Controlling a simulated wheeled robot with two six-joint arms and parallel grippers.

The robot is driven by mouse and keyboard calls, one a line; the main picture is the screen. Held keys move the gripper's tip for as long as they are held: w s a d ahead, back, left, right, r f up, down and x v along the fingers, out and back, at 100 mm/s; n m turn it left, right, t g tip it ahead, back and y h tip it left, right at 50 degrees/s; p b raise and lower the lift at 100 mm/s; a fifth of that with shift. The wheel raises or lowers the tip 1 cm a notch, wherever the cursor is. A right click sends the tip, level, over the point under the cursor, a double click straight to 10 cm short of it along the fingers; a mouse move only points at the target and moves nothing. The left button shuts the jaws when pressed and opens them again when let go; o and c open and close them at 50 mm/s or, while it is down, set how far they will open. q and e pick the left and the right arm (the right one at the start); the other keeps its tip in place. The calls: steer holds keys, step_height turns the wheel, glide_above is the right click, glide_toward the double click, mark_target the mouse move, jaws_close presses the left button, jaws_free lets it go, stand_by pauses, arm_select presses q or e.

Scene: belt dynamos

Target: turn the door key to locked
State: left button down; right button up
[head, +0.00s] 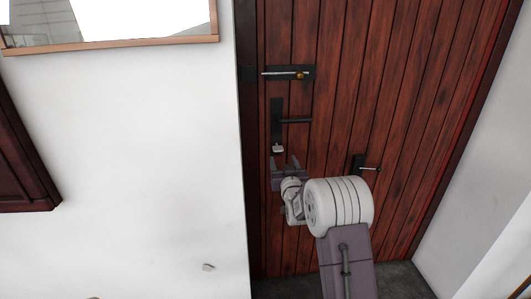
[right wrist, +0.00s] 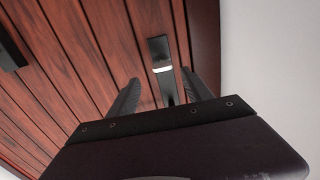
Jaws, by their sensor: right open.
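The dark red plank door (head: 400,90) has a black lock plate (head: 277,108) near its left edge, with a black lever handle (head: 297,121) pointing right. A small pale key (head: 278,149) sits at the plate's lower end. It also shows in the right wrist view (right wrist: 162,69), between the two fingers in the picture. My right gripper (head: 285,162) is open, just below the key in the head view. The fingers appear apart from the key, but the exact gap cannot be told. My left gripper is not in view.
A sliding bolt (head: 287,73) with a brass knob is above the lock plate. Another black latch (head: 366,167) is on the door right of my gripper. White wall (head: 120,150) is on the left, with a wooden-framed panel (head: 110,45) at the top.

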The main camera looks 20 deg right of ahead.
mark_target(279, 151)
steer(key=p+x, duration=0.2)
steer(key=x, duration=0.5)
steer(key=shift+w+a+r, duration=0.1)
steer(key=shift+w, duration=0.55)
steer(key=shift+w+p, duration=0.3)
steer(key=shift+w, duration=0.05)
jaws_close()
